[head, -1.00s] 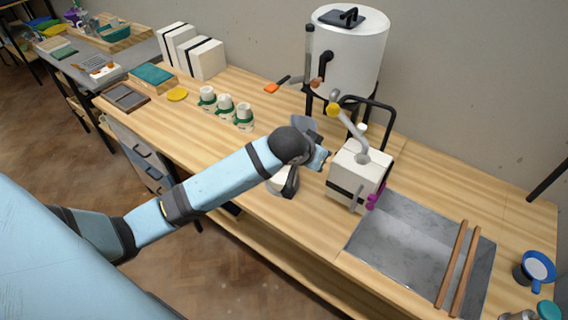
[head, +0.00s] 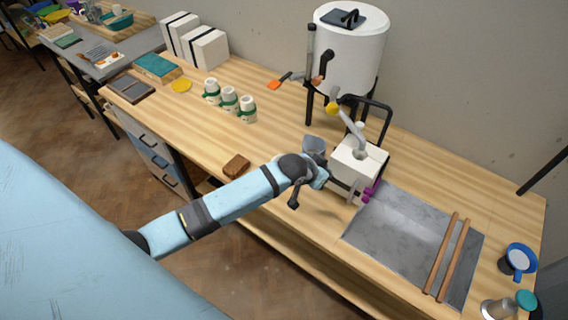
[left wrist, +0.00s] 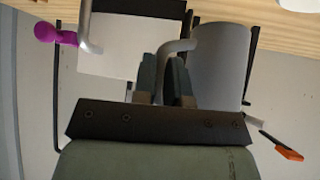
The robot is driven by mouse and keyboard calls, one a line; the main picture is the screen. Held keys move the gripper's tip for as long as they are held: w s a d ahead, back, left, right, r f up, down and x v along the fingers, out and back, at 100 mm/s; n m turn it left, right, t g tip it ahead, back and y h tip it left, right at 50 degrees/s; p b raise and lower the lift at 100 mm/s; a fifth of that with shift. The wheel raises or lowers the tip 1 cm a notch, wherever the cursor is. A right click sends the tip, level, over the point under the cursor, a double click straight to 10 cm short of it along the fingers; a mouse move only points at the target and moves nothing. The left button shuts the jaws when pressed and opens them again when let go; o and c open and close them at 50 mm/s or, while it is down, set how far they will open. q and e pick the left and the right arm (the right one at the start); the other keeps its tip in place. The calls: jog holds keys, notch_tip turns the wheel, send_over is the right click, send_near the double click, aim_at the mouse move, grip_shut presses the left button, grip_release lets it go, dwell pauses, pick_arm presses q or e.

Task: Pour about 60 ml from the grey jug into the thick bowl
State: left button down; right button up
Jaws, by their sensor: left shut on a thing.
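The grey jug (head: 314,146) is beside the white box-shaped machine in the head view, partly hidden by my wrist. In the left wrist view, which is upside down, the grey jug (left wrist: 219,65) fills the upper right and looks about upright. My left gripper (left wrist: 167,80) is shut on its curved handle. The jug's inside is not visible. I cannot make out the thick bowl for sure. A rounded white thing (left wrist: 300,4) is cut off at the top right of the left wrist view; I cannot tell whether it is the bowl. My right gripper is out of view.
The white machine (head: 356,163) with a bent lever stands close right of the jug. Behind are a large white tank (head: 348,50) and several jars (head: 229,100). A grey slab (head: 395,236) bears two wooden sticks. A brown block (head: 236,166) lies near the front edge.

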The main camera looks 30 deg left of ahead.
aim_at(310, 141)
pick_arm(q)
jog(key=shift+n+h, duration=0.3)
jog(key=shift+h, duration=0.3)
jog(key=f, duration=0.3)
jog(key=f+b, duration=0.1)
jog(key=f, duration=0.2)
jog(key=a+f+b, duration=0.1)
jog(key=f, duration=0.2)
jog(key=shift+f, duration=0.2)
jog(key=shift+a+r+b, duration=0.2)
jog(key=shift+r+b, duration=0.05)
jog(key=shift+b, duration=0.25)
jog(key=a+r+n+t+h+b, duration=0.2)
jog(key=a+r+n+h+b, duration=0.2)
jog(key=b, duration=1.1)
notch_tip(310, 141, up, 3)
jog(key=shift+a+h, duration=0.75)
jog(key=shift+h, duration=0.45)
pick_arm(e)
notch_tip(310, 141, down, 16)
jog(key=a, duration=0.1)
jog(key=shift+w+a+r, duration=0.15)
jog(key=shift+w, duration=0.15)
